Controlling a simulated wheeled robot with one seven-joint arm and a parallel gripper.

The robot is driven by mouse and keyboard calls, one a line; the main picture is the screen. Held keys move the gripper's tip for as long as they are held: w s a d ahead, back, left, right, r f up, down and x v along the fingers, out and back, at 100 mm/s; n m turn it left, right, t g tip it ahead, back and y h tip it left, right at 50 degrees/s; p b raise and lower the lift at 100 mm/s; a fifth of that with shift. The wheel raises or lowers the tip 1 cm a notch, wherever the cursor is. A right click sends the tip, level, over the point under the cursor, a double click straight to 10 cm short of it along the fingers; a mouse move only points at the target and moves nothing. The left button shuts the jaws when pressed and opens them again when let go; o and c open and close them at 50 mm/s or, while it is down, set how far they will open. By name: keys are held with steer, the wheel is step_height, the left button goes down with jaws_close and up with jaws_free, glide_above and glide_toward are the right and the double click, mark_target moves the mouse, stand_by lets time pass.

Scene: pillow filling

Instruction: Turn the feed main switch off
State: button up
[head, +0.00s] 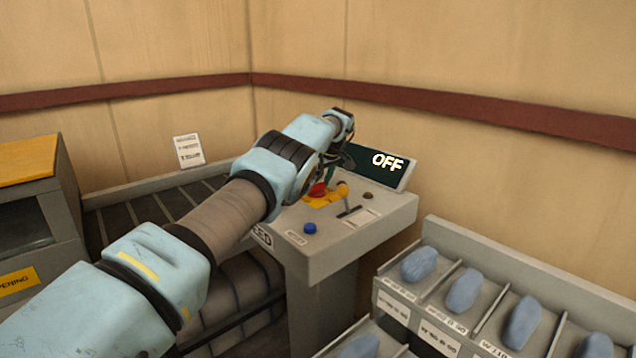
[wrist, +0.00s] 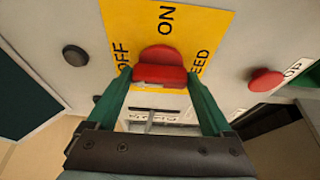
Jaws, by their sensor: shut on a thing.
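The feed main switch is a red handle (wrist: 160,68) on a yellow plate (wrist: 215,20) lettered OFF, ON and FEED. My gripper (wrist: 159,78) has its two green fingers shut on the red handle, one on each side. In the head view a red part (head: 318,190) shows on the grey console (head: 340,245), beside my gripper (head: 327,178). The dark display (head: 385,163) behind it reads OFF. The wrist and fingers partly hide the switch in the head view, and I cannot tell which label the handle points to.
An orange-knobbed lever (head: 342,188), a blue button (head: 309,228) and a dark button (head: 367,196) sit close by on the console. Another red button (wrist: 266,80) shows in the wrist view. A rack (head: 450,235) of blue rolls stands at the right. A roller conveyor (head: 150,210) lies left.

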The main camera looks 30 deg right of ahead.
stand_by(0.4)
steer(key=o, duration=1.1)
steer(key=shift+o, duration=0.2)
steer(key=shift+r, duration=0.1)
steer(key=shift+s+d+r+b, duration=0.15)
steer(key=shift+r+b, duration=0.15)
steer(key=shift+b, duration=0.15)
steer(key=b+v, duration=0.2)
steer(key=v, duration=0.8)
